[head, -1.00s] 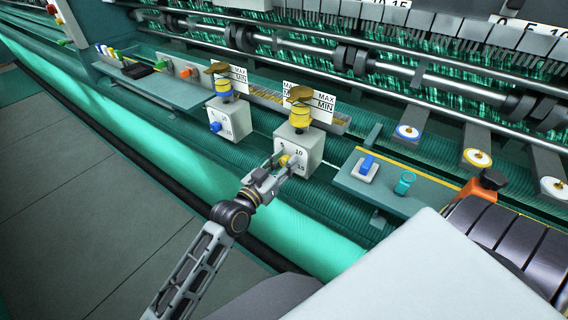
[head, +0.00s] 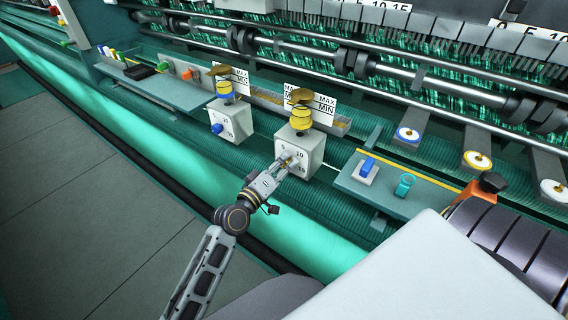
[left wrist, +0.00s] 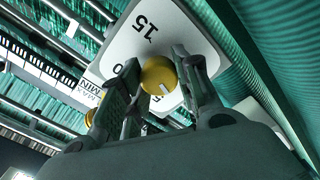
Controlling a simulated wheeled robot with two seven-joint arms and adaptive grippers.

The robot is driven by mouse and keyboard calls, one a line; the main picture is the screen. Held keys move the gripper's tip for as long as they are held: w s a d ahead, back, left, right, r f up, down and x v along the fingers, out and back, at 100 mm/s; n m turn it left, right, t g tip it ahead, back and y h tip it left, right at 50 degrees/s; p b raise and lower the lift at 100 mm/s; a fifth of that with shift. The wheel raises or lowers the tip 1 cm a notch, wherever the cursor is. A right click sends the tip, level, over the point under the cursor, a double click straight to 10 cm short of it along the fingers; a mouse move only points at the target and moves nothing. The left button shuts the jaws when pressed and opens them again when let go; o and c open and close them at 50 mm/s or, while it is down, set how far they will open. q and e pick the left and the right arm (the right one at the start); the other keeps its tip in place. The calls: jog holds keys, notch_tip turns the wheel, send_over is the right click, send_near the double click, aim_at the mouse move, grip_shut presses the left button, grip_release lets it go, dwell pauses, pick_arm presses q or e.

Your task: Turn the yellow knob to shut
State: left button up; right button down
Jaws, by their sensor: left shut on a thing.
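The yellow knob (left wrist: 158,74) is on the front face of a white box (head: 313,158) with a numbered dial; "10" and "15" can be read on it. In the left wrist view the knob sits between my two fingers and bears a short white line. My left gripper (head: 287,163) is shut on the knob, its fingers reaching the box face; it also shows in the left wrist view (left wrist: 160,85). In the head view the fingers hide most of the knob. My right gripper is not in view.
A yellow cylinder (head: 300,119) stands on top of the box. Left of it is a similar white box with a blue knob (head: 217,128). To the right, a shelf (head: 390,198) holds a blue rocker switch (head: 367,167) and a teal button (head: 404,184). Green netting runs below.

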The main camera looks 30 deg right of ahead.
pick_arm(q)
jog(key=n+p, duration=0.1)
jog(key=n, duration=0.3)
jog(key=shift+n, duration=0.4)
jog(key=shift+f+n+p, duration=0.2)
jog(key=shift+n+p, duration=0.7)
jog(key=shift+n, duration=1.4)
jog(key=o, duration=1)
jog(key=shift+a, duration=0.15)
jog(key=shift+v, duration=5.9)
